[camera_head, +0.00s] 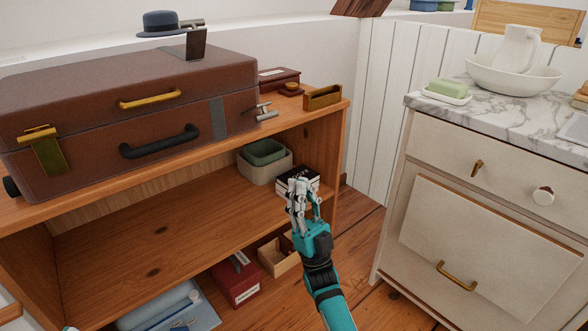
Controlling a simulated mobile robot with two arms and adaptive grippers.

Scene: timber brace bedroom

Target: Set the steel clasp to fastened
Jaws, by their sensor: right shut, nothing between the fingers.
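The brown suitcase (85,95) lies closed on the top of the wooden shelf unit. A dark steel clasp (197,44) stands up from the lid near its right end, with a crossbar at its top; it is swung up, away from the suitcase front. A flat grey plate (218,118) is on the front face below it. A brass clasp (45,150) at the left hangs down over the front. My right gripper (303,187) is shut and empty, in front of the shelf unit's right end, apart from the suitcase.
A brass-coloured tray (323,97) and a dark red box (278,78) stand right of the suitcase. A blue hat (159,23) is behind it. The marble-topped cabinet (430,103) stands at right. Floor between the furniture is open.

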